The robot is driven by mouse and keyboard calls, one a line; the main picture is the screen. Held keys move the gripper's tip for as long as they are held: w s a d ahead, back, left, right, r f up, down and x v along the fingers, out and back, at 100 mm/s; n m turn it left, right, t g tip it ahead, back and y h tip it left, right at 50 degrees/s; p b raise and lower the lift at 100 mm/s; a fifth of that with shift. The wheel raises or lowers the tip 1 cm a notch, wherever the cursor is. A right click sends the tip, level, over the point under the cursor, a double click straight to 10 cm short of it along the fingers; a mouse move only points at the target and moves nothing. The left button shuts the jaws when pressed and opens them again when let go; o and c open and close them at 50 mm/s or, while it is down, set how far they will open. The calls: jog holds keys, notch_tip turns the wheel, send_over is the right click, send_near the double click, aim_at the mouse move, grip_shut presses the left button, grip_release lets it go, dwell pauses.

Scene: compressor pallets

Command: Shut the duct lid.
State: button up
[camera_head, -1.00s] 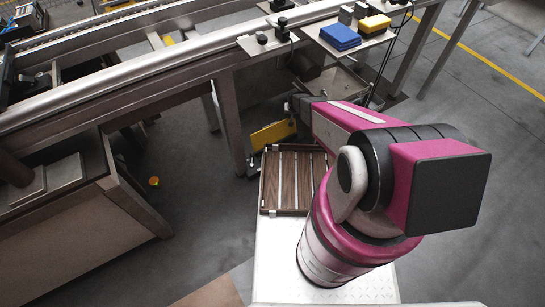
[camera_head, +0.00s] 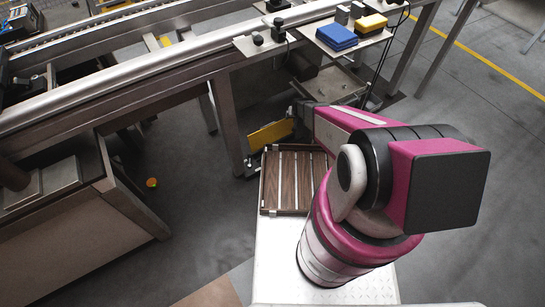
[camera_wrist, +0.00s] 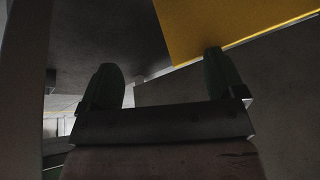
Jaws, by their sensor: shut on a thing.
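A flat yellow panel (camera_head: 270,134), which looks like the duct lid, stands tilted under the conveyor frame, just left of the end of my arm. In the wrist view the yellow panel (camera_wrist: 225,25) fills the upper right, and its lower corner reaches between my fingers. My gripper (camera_wrist: 162,62) has its two dark fingers apart, with the right fingertip overlapping the panel's edge. It appears shut on the panel, though the exact contact is dark.
A slatted wooden tray (camera_head: 284,182) sits on my base in front of the arm. The metal conveyor frame (camera_head: 230,120) and its legs stand close to the panel. Open floor (camera_head: 205,225) lies to the left.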

jog(key=shift+o, duration=0.6)
jog(key=s+d+f+g+h, duration=0.1)
jog(key=s+f+g, duration=0.3)
jog(key=s, duration=0.3)
jog(key=shift+s+d+g, duration=0.3)
jog(key=shift+d+g, duration=0.1)
jog(key=shift+g, duration=0.2)
jog(key=shift+c, duration=0.3)
jog(key=shift+r, duration=0.5)
jog(key=shift+c, duration=1)
jog(key=shift+r, duration=0.3)
jog(key=c, duration=0.9)
jog(key=shift+r, duration=0.2)
grip_shut()
notch_tip(320, 180, up, 8)
jog(key=shift+s+a, duration=0.15)
jog(key=shift+s, duration=0.05)
jog(key=shift+f, duration=0.15)
